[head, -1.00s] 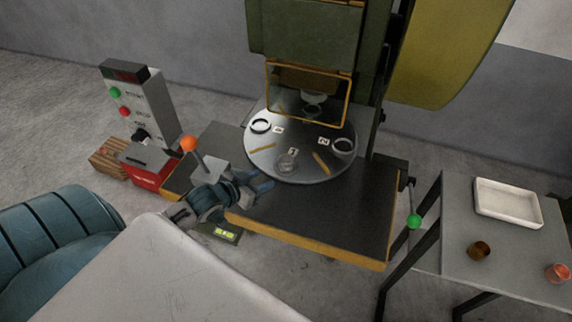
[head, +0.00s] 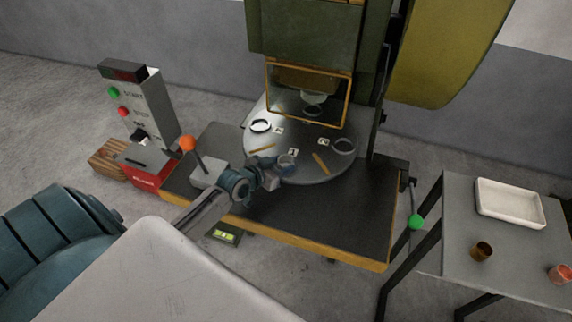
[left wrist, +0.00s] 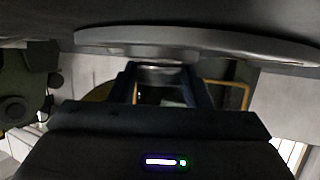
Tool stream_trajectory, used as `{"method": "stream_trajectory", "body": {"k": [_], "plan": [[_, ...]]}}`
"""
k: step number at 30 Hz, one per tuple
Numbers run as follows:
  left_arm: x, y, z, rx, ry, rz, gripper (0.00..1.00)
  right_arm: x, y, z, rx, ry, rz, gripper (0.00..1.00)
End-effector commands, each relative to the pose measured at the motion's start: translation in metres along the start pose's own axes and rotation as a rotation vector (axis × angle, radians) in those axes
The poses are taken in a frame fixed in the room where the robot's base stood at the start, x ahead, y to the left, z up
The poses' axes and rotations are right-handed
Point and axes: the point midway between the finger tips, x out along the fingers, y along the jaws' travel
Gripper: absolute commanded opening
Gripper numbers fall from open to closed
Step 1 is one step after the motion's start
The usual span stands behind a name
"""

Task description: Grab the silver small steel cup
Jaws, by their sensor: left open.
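The small silver steel cup (head: 287,159) stands near the front edge of the round grey disc (head: 325,168), by a small number label. My left gripper (head: 280,170) is at the cup, low over the front left of the disc, and hides part of it. In the left wrist view the two dark fingers (left wrist: 162,85) are apart, and the cup (left wrist: 161,70) shows between their tips. I cannot tell whether either finger touches it. My right gripper is not in view.
Ring-shaped pieces (head: 344,146) and yellow strips (head: 321,163) lie on the disc. A yellow-framed guard (head: 268,92) stands behind. A lever with an orange knob (head: 187,144) is left of my gripper. A side table (head: 460,215) at right holds a white tray (head: 483,215) and two cups.

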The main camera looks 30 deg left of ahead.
Motion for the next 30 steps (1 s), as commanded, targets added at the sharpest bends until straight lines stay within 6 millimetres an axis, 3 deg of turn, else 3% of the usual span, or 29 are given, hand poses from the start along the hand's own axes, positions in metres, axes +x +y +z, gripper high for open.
{"method": "stream_trajectory", "body": {"k": [9,13,15,23,30], "plan": [[0.006,0.000,0.000,0.001,-0.001,0.001,0.42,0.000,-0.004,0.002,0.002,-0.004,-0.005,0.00],[0.006,0.000,0.000,0.001,-0.001,0.001,0.17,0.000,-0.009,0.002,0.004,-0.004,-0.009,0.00],[0.006,0.000,0.000,0.001,0.000,0.001,0.12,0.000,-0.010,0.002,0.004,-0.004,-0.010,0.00],[0.005,0.000,-0.001,0.001,0.000,0.001,0.12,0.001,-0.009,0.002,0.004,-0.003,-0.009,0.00],[-0.003,0.000,-0.021,0.005,0.002,0.001,0.12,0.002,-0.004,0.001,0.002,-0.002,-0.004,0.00]]}}
